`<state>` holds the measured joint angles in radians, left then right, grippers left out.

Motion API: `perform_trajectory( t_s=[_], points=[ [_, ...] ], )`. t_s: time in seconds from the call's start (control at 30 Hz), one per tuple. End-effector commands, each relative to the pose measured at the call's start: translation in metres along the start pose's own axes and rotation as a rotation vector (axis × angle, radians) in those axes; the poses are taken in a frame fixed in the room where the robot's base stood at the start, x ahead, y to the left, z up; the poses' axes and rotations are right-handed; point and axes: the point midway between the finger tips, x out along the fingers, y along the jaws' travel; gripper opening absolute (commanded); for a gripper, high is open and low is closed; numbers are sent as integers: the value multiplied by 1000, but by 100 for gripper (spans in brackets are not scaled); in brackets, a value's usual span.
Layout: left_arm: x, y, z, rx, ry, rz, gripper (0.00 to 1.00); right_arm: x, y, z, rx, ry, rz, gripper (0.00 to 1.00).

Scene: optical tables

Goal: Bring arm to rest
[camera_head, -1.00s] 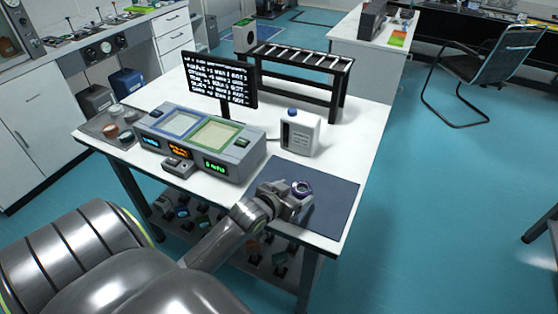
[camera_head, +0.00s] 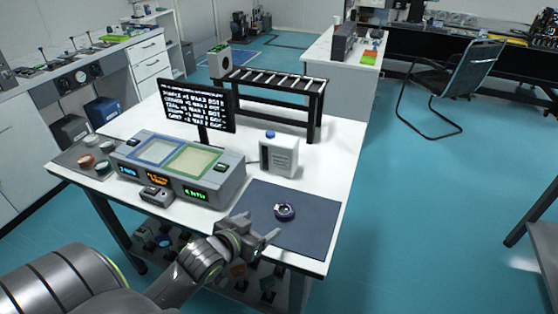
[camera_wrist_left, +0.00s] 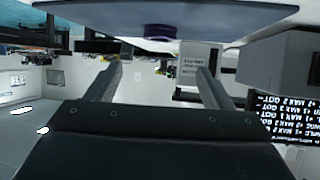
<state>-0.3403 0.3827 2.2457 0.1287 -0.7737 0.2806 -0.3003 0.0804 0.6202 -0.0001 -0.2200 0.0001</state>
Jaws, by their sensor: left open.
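My left gripper (camera_head: 258,238) is open and empty at the front edge of the white table (camera_head: 330,172), beside the dark mat. A small purple ring-shaped object (camera_head: 285,211) lies on the dark mat (camera_head: 318,222), apart from my left gripper. In the left wrist view my two fingers (camera_wrist_left: 160,82) are spread with nothing between them. The purple object (camera_wrist_left: 160,31) and the mat (camera_wrist_left: 225,15) show beyond the fingers, at the top of that view. My right gripper is in neither view.
A grey two-pad device (camera_head: 178,170), a black text screen (camera_head: 197,106) and a white bottle with a blue cap (camera_head: 279,155) stand on the table. A black roller rack (camera_head: 268,92) is behind them. Open teal floor (camera_head: 430,210) lies to the right.

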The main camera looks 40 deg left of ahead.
Motion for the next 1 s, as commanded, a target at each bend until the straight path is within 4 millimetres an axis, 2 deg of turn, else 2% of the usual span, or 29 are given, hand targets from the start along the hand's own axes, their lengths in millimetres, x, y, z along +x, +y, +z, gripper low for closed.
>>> perform_trajectory(
  t_s=[0.2, 0.3, 0.37, 0.47, 0.6, 0.8, 0.93, 1.0],
  points=[
    [0, 0, 1, 0, -2, -1, 75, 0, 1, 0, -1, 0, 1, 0],
    [-4, 1, 9, 2, -37, -11, 75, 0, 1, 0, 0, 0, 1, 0],
    [-11, 2, 22, 7, -89, -26, 75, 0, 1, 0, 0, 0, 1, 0],
    [-30, 4, 51, 24, -222, -62, 75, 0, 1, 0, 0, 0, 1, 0],
    [-65, 8, 93, 45, -430, -103, 75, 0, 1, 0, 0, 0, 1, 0],
    [-113, 14, 132, 62, -663, -128, 75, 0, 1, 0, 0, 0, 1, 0],
    [-144, 20, 152, 64, -798, -132, 75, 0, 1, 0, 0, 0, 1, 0],
    [-129, 17, 165, 67, -804, -131, 75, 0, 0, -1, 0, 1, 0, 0]
  ],
)
